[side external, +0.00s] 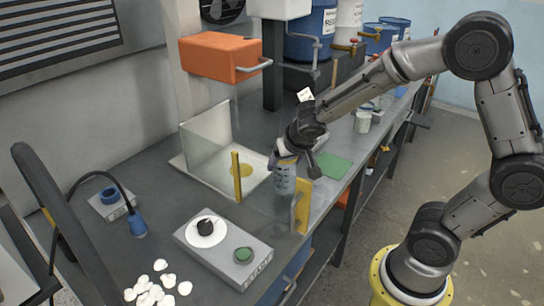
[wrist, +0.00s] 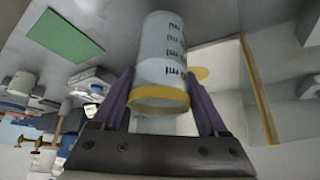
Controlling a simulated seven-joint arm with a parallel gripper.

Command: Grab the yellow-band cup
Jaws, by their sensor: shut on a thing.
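The yellow-band cup (wrist: 161,50) is a clear, pale cylinder with dark ml markings and a yellow band around one end. In the wrist view it sits between the two purple fingers of my gripper (wrist: 162,85), which are shut on it near the banded end. In the side view the cup (side external: 284,182) shows below my gripper (side external: 287,163), upright or nearly so, behind a clear panel with a yellow edge strip (side external: 301,207). I cannot tell whether its base touches the bench.
Another clear panel with a yellow edge (side external: 237,178) stands left of the cup. A white tray (side external: 188,172) lies behind it and a green mat (side external: 332,165) to the right. A grey scale-like box (side external: 222,262) and white shells (side external: 150,293) are in front. An orange box (side external: 222,57) hangs above.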

